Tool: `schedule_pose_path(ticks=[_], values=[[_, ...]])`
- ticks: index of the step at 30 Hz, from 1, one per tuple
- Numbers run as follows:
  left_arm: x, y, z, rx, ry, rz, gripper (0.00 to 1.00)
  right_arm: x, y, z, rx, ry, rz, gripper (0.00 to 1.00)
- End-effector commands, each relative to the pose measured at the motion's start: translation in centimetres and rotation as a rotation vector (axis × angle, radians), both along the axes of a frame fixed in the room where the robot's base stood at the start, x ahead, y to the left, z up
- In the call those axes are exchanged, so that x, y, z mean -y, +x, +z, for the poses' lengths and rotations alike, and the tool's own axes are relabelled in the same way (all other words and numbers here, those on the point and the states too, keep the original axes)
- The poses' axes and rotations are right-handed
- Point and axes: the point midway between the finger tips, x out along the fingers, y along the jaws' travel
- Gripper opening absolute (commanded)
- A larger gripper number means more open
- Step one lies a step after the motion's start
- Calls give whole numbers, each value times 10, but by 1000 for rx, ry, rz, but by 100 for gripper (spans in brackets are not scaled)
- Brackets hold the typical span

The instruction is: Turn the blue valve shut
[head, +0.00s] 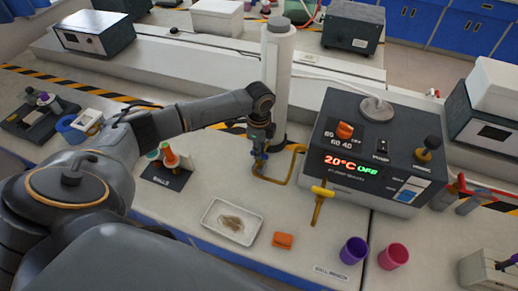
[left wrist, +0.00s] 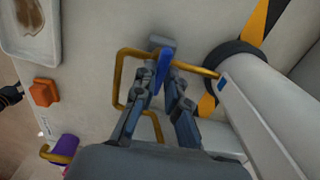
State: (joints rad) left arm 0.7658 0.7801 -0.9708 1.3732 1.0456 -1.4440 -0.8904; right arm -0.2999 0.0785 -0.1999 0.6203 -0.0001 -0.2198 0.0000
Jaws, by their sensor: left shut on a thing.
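The blue valve handle (left wrist: 165,58) sits on a brass-coloured pipe (left wrist: 122,75) in the left wrist view. In the head view the pipe (head: 292,167) bends out low beside a white column, and the small blue handle (head: 257,162) shows just under my left gripper (head: 260,150). My left gripper (left wrist: 165,80) points down, its two fingers closed on either side of the blue handle. The fingers partly hide the handle and its stem. My right gripper is not seen in the head view.
The white column (head: 277,75) stands right behind the valve. A dark heater box (head: 325,165) with a yellow tap (head: 322,191) is to the right. A white tray (head: 207,222), an orange block (head: 283,240), purple cup (head: 353,251) and pink cup (head: 393,257) are in front.

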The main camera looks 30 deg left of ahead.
Motion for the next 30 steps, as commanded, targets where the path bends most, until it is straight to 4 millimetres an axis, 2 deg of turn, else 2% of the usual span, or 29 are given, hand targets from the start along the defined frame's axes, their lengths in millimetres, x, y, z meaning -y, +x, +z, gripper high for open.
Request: schedule_pose_path(ticks=[10,11,14,25,30], values=[[1,1,0,2,-2,-6,0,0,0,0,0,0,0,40],[1,1,0,2,-2,-6,14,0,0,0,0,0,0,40],[1,1,0,2,-2,-5,34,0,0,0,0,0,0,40],[0,1,4,1,-1,-4,35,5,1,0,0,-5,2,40],[0,1,28,5,-2,-4,35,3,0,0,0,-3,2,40]])
